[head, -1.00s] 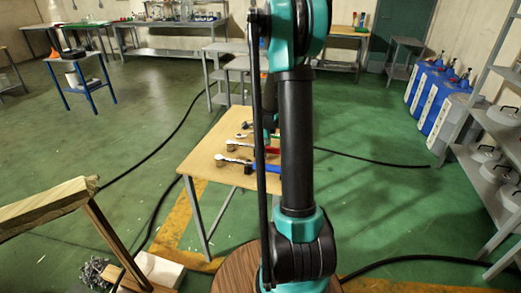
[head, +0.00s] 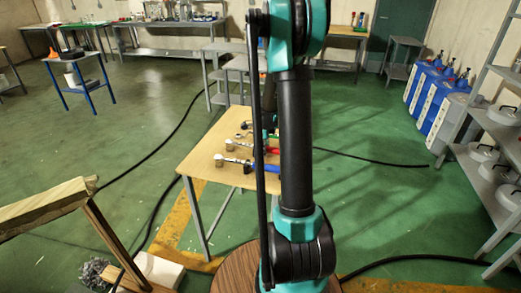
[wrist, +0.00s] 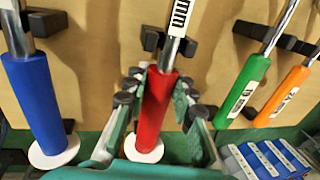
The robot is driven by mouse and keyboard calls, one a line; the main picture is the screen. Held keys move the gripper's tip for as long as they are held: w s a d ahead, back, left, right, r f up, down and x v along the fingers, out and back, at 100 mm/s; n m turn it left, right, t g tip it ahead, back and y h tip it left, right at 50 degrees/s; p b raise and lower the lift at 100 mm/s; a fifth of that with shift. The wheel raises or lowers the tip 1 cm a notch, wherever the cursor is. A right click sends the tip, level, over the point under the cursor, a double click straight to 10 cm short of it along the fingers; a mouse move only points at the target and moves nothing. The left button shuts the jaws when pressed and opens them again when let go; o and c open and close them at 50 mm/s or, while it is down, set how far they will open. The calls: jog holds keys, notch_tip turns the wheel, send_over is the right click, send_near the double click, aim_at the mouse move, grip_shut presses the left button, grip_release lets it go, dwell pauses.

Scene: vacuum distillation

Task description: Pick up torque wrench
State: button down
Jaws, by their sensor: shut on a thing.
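Several torque wrenches with coloured handles lie side by side on a wooden-topped table (head: 205,165). In the wrist view, my gripper (wrist: 157,95) has its two fingers on either side of the red-handled wrench (wrist: 155,112) and is shut on its handle. The wrench still lies along the board, its shaft passing a black holder. The blue-handled wrench (wrist: 34,105) lies to the left. The green-handled wrench (wrist: 241,92) and the orange-handled wrench (wrist: 285,98) lie to the right. In the head view, the red wrench (head: 238,147) shows only partly and my arm hides the gripper.
Black holders (wrist: 258,38) stand on the board between the wrenches. Grey-blue labelled blocks (wrist: 265,160) lie at lower right in the wrist view. A shelf (head: 490,165) with round lidded pots and blue containers (head: 428,90) stand to the right.

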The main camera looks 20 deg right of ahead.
jog(key=shift+r, duration=0.1)
notch_tip(320, 180, up, 20)
dwell(0.6)
jog(key=c, duration=1.8)
grip_release()
jog(key=shift+c, duration=0.2)
grip_shut()
